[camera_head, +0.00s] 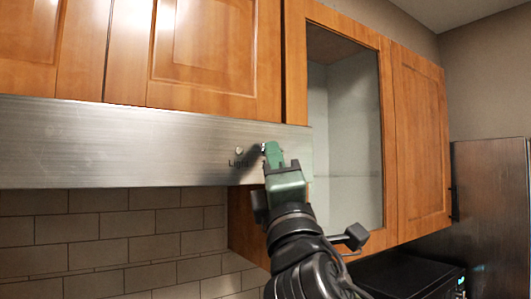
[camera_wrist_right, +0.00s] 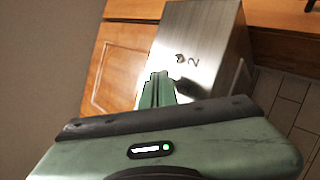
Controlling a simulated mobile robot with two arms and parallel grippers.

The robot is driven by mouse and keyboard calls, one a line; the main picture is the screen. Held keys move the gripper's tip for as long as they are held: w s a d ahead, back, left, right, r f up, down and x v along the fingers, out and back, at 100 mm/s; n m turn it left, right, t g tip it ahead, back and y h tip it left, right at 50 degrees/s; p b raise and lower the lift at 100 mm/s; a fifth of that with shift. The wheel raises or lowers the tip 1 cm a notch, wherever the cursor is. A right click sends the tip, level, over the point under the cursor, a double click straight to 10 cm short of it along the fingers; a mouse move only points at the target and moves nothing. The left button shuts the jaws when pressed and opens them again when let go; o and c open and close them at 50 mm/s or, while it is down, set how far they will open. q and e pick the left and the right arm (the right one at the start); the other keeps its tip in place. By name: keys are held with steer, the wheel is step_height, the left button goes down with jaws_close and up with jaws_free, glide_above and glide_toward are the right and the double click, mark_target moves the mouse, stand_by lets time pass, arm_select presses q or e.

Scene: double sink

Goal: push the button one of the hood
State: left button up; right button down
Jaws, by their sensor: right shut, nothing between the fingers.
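The hood (camera_head: 120,145) is a long brushed-steel panel under the wooden cabinets, and its end also shows in the wrist view (camera_wrist_right: 205,30). A small round button (camera_head: 238,150) sits above the word "Light". My right gripper (camera_head: 270,150), with green fingers, is shut and empty at the hood's front, just right of that button. Its fingertips cover part of the panel, and I cannot tell whether they touch it. In the wrist view a button (camera_wrist_right: 180,58) shows beside the digit "2", just beyond my fingertips. I cannot make out a label "1". My left gripper is not in view.
Wooden cabinets (camera_head: 215,50) hang above the hood. A glass-fronted cabinet (camera_head: 345,130) stands just right of my right gripper. Tiled wall (camera_head: 100,235) lies below the hood, and a dark tall appliance (camera_head: 490,210) is at the far right.

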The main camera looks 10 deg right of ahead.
steer(key=shift+w, duration=0.15)
stand_by(0.3)
steer(key=shift+s+d, duration=0.2)
steer(key=shift+s, duration=0.4)
steer(key=s+d, duration=0.2)
steer(key=s, duration=0.3)
steer(key=shift+s+b, duration=0.3)
steer(key=shift+s, duration=0.05)
stand_by(0.4)
